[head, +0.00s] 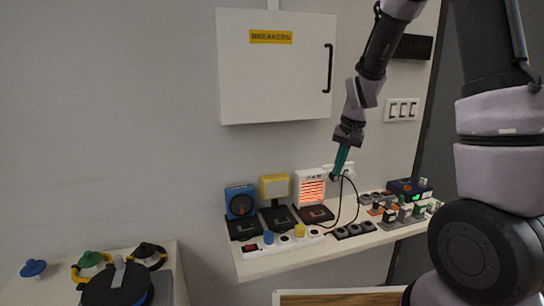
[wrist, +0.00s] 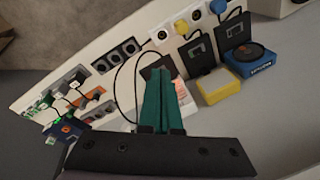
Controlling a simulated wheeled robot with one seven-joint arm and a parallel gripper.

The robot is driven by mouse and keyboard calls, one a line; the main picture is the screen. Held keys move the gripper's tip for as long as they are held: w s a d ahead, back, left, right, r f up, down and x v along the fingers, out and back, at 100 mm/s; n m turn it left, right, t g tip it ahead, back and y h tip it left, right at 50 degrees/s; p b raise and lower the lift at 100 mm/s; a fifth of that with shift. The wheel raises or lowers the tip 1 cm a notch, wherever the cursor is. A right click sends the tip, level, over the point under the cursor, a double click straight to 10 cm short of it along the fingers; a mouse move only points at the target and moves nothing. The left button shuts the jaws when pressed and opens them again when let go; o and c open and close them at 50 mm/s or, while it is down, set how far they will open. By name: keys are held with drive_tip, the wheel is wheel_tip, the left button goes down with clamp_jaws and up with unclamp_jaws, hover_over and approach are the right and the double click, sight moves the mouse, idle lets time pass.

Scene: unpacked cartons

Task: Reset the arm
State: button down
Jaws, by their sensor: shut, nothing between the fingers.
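My arm reaches down from the upper right in the head view. My gripper (head: 337,174) has teal fingers and points down, in front of the wall and just above and beside the white heater with glowing orange bars (head: 312,188). In the wrist view the teal fingers of my gripper (wrist: 158,80) lie together, shut, with nothing held. They cover part of the white heater (wrist: 183,92) behind them. Whether the fingers touch the black cable beside them cannot be told.
A white shelf (head: 290,262) carries a blue device (head: 240,201), a yellow lamp (head: 274,187), a power strip (head: 285,241) and several small switches. A breaker cabinet (head: 274,80) hangs above. A lower stand (head: 165,285) with round lidded things is at left.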

drive_tip(key=s+d+r+t, duration=0.1)
drive_tip(key=s+r, duration=0.3)
drive_tip(key=r, duration=0.3)
drive_tip(key=s+d+r+t, duration=0.1)
drive_tip(key=s+d+r, duration=0.1)
drive_tip(key=s+r, duration=0.35)
drive_tip(key=s+d+r+m+t, duration=0.1)
drive_tip(key=s+d+r+t, duration=0.1)
drive_tip(key=s+r, duration=0.8)
drive_tip(key=shift+s+t, duration=0.6)
